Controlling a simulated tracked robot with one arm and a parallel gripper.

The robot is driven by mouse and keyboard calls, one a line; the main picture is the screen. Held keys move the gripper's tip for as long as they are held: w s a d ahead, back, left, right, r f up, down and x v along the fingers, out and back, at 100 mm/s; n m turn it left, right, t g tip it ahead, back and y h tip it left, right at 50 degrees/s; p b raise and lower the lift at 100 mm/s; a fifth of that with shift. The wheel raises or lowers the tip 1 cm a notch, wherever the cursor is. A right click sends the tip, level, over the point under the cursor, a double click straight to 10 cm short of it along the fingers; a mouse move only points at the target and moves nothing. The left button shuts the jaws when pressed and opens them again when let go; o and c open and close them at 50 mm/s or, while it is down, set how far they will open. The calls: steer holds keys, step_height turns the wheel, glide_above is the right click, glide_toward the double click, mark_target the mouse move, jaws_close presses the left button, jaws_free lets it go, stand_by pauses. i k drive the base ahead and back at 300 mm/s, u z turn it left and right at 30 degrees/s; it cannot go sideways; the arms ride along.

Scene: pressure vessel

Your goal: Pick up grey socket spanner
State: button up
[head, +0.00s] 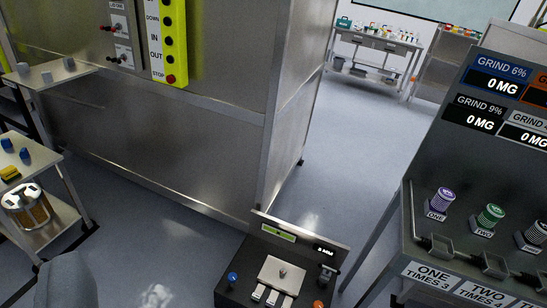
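I cannot make out a grey socket spanner for certain in the head view. Small grey pieces (47,77) stand on a shelf at the upper left, too small to identify. A small grey part (327,270) shows at the right of the black console, and I cannot tell what it is. A smooth grey rounded shape at the bottom left may be part of my arm. No gripper fingers show.
A large metal cabinet (180,150) with a yellow button panel (167,40) fills the left and middle. A black console (283,262) stands low in front. A grinding station (480,180) is at right, a cart (45,225) at left, a tool bench (376,42) far back. Floor between is clear.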

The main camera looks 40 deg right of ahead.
mark_target(323, 279)
steer(key=z, duration=0.7)
steer(key=i, duration=1)
steer(key=z, duration=0.85)
steer(key=i, duration=0.75)
steer(key=z, duration=0.3)
